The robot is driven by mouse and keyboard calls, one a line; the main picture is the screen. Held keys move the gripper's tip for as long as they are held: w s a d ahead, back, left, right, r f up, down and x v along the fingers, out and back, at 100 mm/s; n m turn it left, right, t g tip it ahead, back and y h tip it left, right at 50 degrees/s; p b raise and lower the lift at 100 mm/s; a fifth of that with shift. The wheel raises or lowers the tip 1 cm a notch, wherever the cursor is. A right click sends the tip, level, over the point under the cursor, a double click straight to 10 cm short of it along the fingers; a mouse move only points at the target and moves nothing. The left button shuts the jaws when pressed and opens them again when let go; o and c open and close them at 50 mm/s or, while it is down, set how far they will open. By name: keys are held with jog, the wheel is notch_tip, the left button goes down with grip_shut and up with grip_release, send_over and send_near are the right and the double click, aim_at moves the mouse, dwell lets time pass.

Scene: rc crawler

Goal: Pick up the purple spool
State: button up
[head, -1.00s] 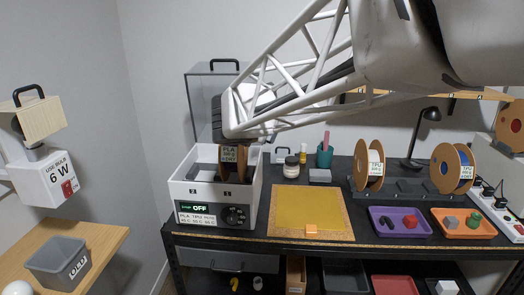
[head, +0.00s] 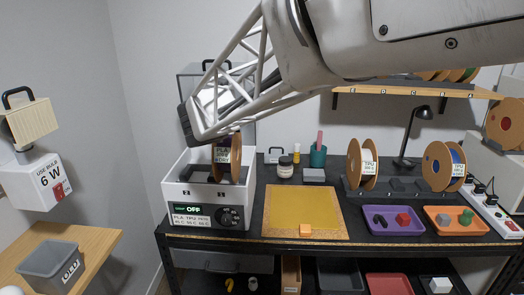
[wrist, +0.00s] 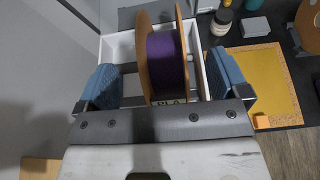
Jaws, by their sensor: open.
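The purple spool stands upright in the white dryer box, with brown round flanges and a PLA label. It shows in the head view (head: 236,160) below the end of my arm, and in the wrist view (wrist: 167,62), where its purple filament is seen between the flanges. My gripper (wrist: 166,80) is open, with one blue padded finger on each side of the spool and gaps between pads and flanges. In the head view the fingers cannot be made out.
To the right of the dryer are a jar (head: 285,167), a teal cup (head: 318,156) and a yellow mat (head: 305,205). Two spools (head: 361,165) (head: 443,166) stand on a rack farther right. A purple tray (head: 393,219) and an orange tray (head: 462,220) lie in front.

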aim_at(227, 140)
jog(key=shift+w+f, duration=0.15)
jog(key=shift+w, duration=0.25)
jog(key=shift+w, duration=0.15)
jog(key=shift+x, duration=2.4)
jog(key=c, duration=1.7)
jog(key=shift+r, duration=5.05)
